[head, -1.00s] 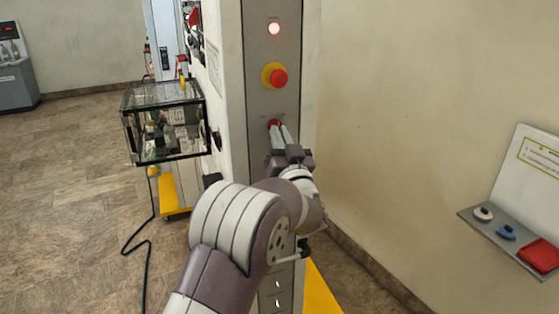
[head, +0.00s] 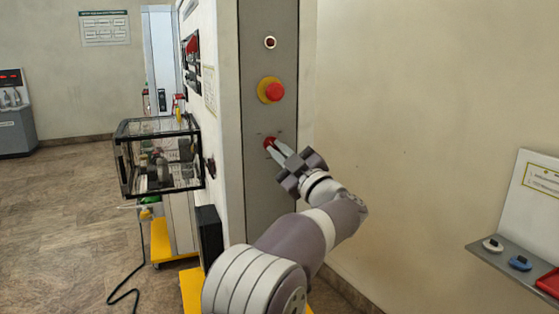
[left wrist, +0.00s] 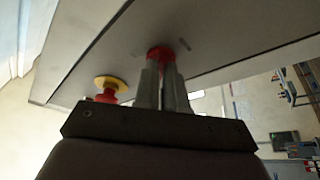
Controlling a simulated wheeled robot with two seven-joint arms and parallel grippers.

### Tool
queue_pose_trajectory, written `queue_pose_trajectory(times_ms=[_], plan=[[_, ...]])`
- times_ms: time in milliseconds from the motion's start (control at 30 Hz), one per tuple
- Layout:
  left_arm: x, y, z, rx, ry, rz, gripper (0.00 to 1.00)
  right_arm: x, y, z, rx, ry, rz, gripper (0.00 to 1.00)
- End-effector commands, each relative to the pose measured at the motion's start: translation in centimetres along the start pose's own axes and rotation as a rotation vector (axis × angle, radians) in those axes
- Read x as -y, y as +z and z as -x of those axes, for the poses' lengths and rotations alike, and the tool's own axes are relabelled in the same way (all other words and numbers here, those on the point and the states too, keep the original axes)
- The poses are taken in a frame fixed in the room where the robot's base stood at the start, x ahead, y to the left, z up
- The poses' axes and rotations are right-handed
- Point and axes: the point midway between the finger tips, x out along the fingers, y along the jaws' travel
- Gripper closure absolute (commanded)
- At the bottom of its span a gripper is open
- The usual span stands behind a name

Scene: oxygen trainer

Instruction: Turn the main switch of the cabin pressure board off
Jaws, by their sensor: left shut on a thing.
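The cabin pressure board is a tall grey panel (head: 268,205) on a narrow column. A red knob, the main switch (head: 269,142), sits low on it below a red mushroom button on a yellow ring (head: 271,90). My left gripper (head: 278,151) is shut on the red knob, its fingers slanting up to it from the lower right. In the left wrist view the fingers close around the red knob (left wrist: 160,53) and partly hide it. The round lamp (head: 270,42) at the top of the panel looks dark inside a pale ring. My right gripper is not in view.
A glass case (head: 160,160) with a dark frame stands left of the column. A shelf (head: 520,270) with small coloured items juts from the right. A black cable (head: 138,255) lies on the floor at left.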

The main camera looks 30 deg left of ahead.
Motion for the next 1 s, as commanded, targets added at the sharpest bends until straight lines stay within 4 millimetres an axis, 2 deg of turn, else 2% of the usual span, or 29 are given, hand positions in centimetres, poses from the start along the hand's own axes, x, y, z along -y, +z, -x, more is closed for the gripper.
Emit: queue_pose_trajectory(times_ms=[300,833,900,933,1000], plan=[[-0.03,0.20,0.02,0.003,-0.043,0.099,1.00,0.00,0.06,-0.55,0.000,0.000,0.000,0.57],[-0.13,0.09,0.00,0.002,-0.050,0.119,1.00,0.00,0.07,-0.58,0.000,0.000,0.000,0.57],[-0.13,0.08,-0.01,0.002,-0.050,0.119,0.74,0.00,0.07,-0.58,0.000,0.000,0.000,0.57],[-0.13,0.08,-0.01,0.002,-0.050,0.119,0.64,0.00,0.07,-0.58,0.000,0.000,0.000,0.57],[-0.14,0.06,-0.01,0.001,-0.050,0.119,0.64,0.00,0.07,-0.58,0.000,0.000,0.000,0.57]])
